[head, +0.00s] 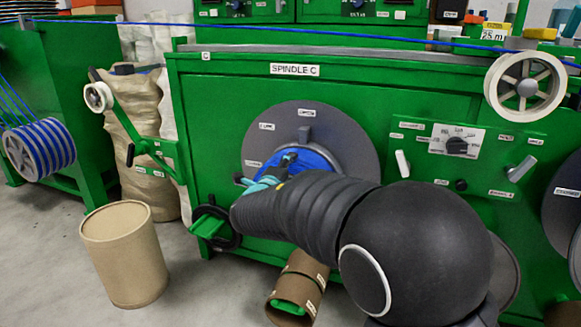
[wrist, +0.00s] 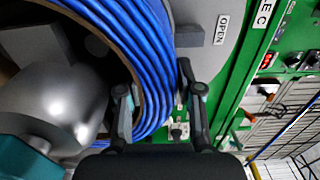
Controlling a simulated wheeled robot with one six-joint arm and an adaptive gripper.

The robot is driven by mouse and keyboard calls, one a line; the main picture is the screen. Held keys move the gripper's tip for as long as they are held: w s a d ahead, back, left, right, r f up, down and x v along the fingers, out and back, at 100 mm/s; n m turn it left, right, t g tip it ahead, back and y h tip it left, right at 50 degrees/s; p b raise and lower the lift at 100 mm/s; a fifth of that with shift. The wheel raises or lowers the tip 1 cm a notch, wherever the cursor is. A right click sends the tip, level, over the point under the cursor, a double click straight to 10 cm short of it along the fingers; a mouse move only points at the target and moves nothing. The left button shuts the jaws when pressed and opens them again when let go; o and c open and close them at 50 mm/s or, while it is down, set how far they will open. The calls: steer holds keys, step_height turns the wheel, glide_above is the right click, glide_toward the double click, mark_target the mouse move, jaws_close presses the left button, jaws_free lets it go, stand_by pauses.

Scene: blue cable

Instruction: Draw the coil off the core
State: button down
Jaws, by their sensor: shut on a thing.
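The blue coil (head: 318,160) sits at the middle of the grey disc (head: 352,142) on the SPINDLE C machine. In the wrist view the coil (wrist: 125,28) curves around the silver core (wrist: 62,102), with a dark gap and a thin tan edge on its inner side. My gripper (wrist: 155,82) is shut on the coil's wall, one finger on its inner side and one on its outer side. In the head view my gripper (head: 266,182) is partly hidden by my arm, which also covers the coil's lower part.
A grey block labelled OPEN (wrist: 208,32) stands beside the coil. A black handwheel with a green handle (head: 210,228) and a brown tube (head: 300,282) are below the disc. A tan drum (head: 124,255) stands on clear floor at left. A blue cable (head: 300,31) runs across the top.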

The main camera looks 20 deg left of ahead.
steer(key=shift+r, duration=0.15)
stand_by(0.3)
steer(key=shift+r+p, duration=0.45)
steer(key=shift+p, duration=0.3)
steer(key=shift+s+a, duration=0.1)
steer(key=shift+s, duration=0.95)
stand_by(2.1)
